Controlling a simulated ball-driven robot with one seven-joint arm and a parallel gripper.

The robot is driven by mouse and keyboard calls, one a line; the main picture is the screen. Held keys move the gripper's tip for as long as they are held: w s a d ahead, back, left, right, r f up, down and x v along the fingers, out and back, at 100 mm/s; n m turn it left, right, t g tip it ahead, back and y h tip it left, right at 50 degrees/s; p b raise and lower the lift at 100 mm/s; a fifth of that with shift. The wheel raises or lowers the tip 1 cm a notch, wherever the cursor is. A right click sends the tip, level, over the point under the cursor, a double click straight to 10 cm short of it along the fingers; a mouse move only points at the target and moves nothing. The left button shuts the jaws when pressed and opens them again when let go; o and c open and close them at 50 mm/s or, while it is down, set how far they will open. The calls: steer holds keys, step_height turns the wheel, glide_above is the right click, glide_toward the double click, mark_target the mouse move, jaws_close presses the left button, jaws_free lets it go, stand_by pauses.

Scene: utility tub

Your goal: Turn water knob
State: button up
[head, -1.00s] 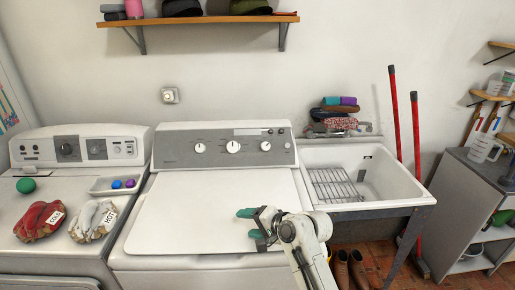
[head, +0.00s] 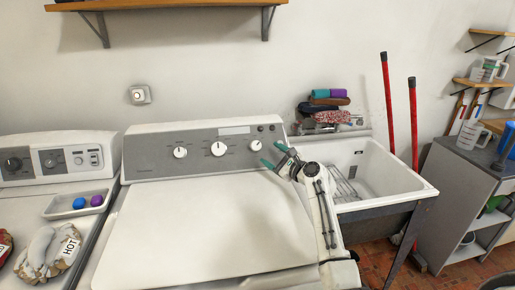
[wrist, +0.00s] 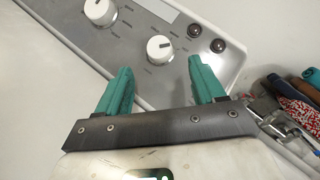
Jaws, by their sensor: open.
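The washer's grey control panel (head: 200,168) carries white round knobs: a left knob (head: 180,152), a middle knob (head: 218,148) and a right knob (head: 255,145). Their labels are too small to read. My gripper (head: 274,155) is open and empty, just right of and below the right knob in the head view. In the wrist view my gripper (wrist: 162,82) has its teal fingers apart, and the right knob (wrist: 160,48) shows beyond the gap, apart from the fingers. The middle knob (wrist: 100,11) is up and to the left.
Two dark buttons (wrist: 207,38) sit beside the right knob. The utility tub (head: 405,180) stands right of the washer, with a metal faucet (head: 356,124) and folded cloths (head: 330,104) at its back. Red-handled poles (head: 388,100) lean behind. The washer lid (head: 205,225) is bare.

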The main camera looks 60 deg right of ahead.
mark_target(258, 146)
steer(key=x, duration=0.7)
steer(key=shift+w+d+f, duration=0.1)
steer(key=shift+w, duration=0.3)
steer(key=shift+c, duration=0.2)
steer(key=c, duration=1)
steer(key=shift+n+y, duration=0.4)
steer(key=shift+n, duration=0.1)
steer(key=n, duration=0.1)
steer(key=n+g+y, duration=0.1)
steer(key=n+y, duration=0.1)
steer(key=n, duration=0.1)
steer(key=shift+d+r, duration=0.15)
steer(key=shift+r, duration=0.1)
steer(key=shift+n+g+y, duration=1.2)
steer(key=shift+n+g, duration=0.1)
steer(key=shift+n, duration=0.9)
